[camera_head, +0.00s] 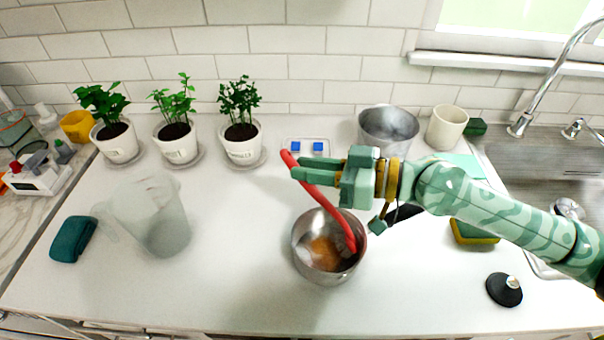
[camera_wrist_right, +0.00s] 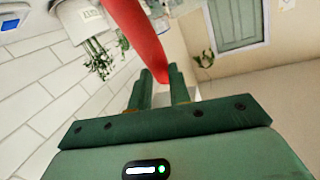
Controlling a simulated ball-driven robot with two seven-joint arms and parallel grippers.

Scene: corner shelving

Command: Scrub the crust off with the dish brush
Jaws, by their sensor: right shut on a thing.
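A red dish brush (camera_head: 318,194) is held at a slant in my right gripper (camera_head: 318,180), which is shut on its handle. The lower end of the brush reaches down into a metal bowl (camera_head: 300,256) on the counter. A brown crust (camera_head: 324,252) shows on the bottom of the bowl. I cannot tell whether the brush head touches the crust. In the right wrist view the red handle (camera_wrist_right: 138,32) passes between the green fingers (camera_wrist_right: 162,88). My left gripper is not in view.
Three potted plants (camera_head: 242,142) stand along the back wall. A clear pitcher (camera_head: 162,222) and a teal cloth (camera_head: 73,239) are at the left. A metal pot (camera_head: 388,130), a cream cup (camera_head: 446,128), a sponge (camera_head: 474,232), a black stopper (camera_head: 504,290) and the sink (camera_head: 530,160) are at the right.

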